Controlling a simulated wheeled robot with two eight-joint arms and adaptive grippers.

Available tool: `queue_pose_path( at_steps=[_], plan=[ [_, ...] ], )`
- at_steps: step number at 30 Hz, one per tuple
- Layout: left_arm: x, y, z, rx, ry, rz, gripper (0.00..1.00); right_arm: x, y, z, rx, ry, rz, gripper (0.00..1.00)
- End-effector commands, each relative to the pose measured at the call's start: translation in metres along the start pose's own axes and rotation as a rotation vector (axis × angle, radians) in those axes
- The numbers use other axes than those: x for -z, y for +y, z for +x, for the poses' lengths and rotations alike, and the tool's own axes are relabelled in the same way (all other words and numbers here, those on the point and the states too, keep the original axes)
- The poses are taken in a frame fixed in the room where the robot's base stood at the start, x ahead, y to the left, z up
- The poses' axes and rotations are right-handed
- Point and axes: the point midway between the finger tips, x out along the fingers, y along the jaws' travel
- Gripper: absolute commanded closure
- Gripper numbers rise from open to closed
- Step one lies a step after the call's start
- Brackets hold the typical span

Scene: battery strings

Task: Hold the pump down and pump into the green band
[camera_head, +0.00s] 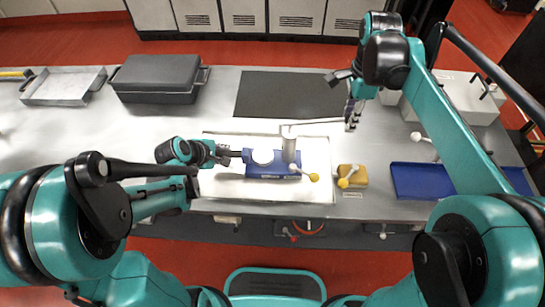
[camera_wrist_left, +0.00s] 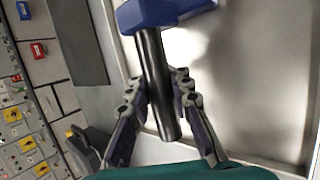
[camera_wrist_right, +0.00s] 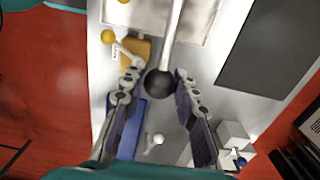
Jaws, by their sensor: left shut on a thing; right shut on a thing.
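The blue pump (camera_head: 268,170) lies on a pale tray (camera_head: 230,190) in the middle of the bench. It has a round white dial (camera_head: 263,157), whose green band I cannot make out, and an upright metal cylinder (camera_head: 289,150). My left gripper (camera_head: 225,155) is shut on the pump's black bar (camera_wrist_left: 154,80) at the pump's left end. A thin pump lever (camera_head: 318,121) reaches right from the cylinder top and ends in a black ball knob (camera_wrist_right: 160,83). My right gripper (camera_head: 351,115) is shut on this knob. A small lever with a yellow knob (camera_head: 313,177) sticks out at the pump's front right.
A yellow block (camera_head: 352,171) with a knobbed lever sits right of the tray, and a blue tray (camera_head: 420,182) lies further right. A black mat (camera_head: 285,97) lies behind. A dark case (camera_head: 158,74) and metal tray (camera_head: 62,87) stand back left; a pale box (camera_head: 460,98) back right.

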Motion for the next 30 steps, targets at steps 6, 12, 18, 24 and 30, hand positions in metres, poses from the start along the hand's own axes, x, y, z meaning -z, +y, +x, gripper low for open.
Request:
queue_pose_path(
  at_steps=[6, 12, 18, 24, 30],
  plan=[
    [-0.001, 0.000, 0.000, -0.001, -0.004, -0.001, 1.00, 0.001, 0.000, 0.017, 0.001, 0.000, -0.001, 1.00],
    [-0.002, 0.000, 0.000, -0.001, -0.005, -0.001, 1.00, 0.001, -0.001, 0.033, 0.001, 0.000, -0.001, 1.00],
    [-0.002, 0.000, 0.000, -0.001, -0.006, -0.001, 1.00, 0.001, 0.000, 0.041, 0.001, 0.000, -0.001, 1.00],
    [-0.002, 0.000, 0.000, -0.001, -0.006, -0.001, 1.00, 0.002, 0.000, 0.041, 0.001, 0.001, -0.001, 1.00],
    [-0.002, 0.000, 0.000, -0.001, -0.006, -0.001, 1.00, 0.001, 0.000, 0.046, 0.001, 0.001, -0.001, 1.00]
  ],
)
